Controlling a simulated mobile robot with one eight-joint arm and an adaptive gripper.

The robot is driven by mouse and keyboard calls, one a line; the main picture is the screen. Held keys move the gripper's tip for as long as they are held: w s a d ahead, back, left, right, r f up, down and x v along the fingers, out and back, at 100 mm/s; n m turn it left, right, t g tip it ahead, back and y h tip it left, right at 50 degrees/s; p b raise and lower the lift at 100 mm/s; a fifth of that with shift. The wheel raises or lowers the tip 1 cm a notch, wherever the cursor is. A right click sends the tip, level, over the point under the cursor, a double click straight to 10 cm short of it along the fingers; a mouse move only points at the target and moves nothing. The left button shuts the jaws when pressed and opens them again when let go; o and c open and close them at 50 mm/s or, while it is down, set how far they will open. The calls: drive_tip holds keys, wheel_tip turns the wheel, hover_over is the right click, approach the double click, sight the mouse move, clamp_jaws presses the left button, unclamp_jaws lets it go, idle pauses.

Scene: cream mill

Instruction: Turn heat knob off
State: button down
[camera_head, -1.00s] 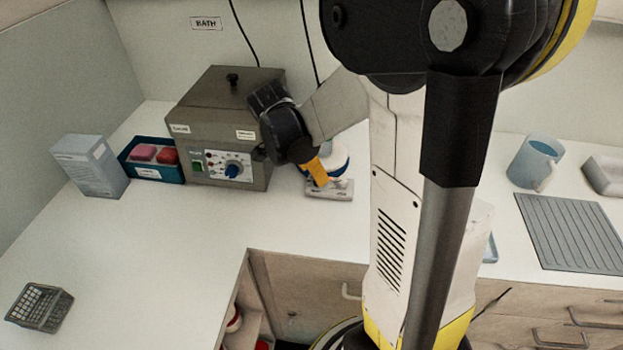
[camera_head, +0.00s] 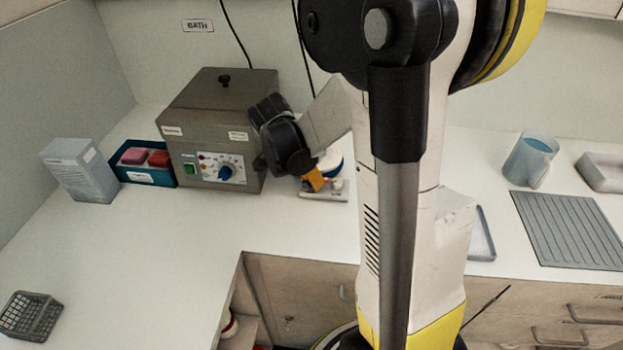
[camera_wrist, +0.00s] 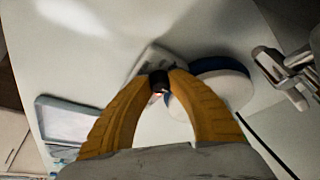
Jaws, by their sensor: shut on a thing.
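My gripper (camera_head: 313,181) has yellow fingers and reaches down beside the grey metal bath box (camera_head: 215,125). In the wrist view my gripper (camera_wrist: 158,84) has its fingertips closed around a small dark knob (camera_wrist: 159,80). The knob sits on the end of a pale, low device (camera_wrist: 147,60) with a round white-and-blue top (camera_wrist: 225,82). In the head view this device (camera_head: 336,188) stands on the counter just right of the bath, partly hidden by my gripper and arm. The bath's front has a blue dial (camera_head: 226,173) and a green switch (camera_head: 190,169); nothing touches the dial.
A blue tray with pink and red blocks (camera_head: 124,176) and a white box (camera_head: 75,170) stand left of the bath. A grey basket (camera_head: 30,316) is at the counter's left front. A blue jug (camera_head: 530,158) and ridged mat (camera_head: 570,228) are right. The left counter is mostly clear.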

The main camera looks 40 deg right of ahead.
drive_tip(key=shift+n, duration=0.3)
drive_tip(key=n+t, duration=0.2)
drive_tip(key=n, duration=0.2)
drive_tip(key=shift+s, duration=0.2)
drive_tip(key=n+y, duration=0.1)
drive_tip(key=n, duration=0.2)
drive_tip(key=n+t, duration=0.1)
drive_tip(key=n, duration=0.1)
drive_tip(key=shift+s+d+n+t+y, duration=0.1)
drive_tip(key=shift+n+t+y, duration=0.2)
drive_tip(key=shift+n+y, duration=0.1)
drive_tip(key=n+y, duration=0.1)
drive_tip(key=n, duration=0.4)
drive_tip(key=shift+d+n+t+y, duration=0.15)
drive_tip(key=shift+n+t+y, duration=0.15)
drive_tip(key=shift+t+y, duration=0.1)
drive_tip(key=shift+n+y, duration=1)
drive_tip(key=shift+n, duration=1.5)
drive_tip(key=c, duration=1.2)
unclamp_jaws()
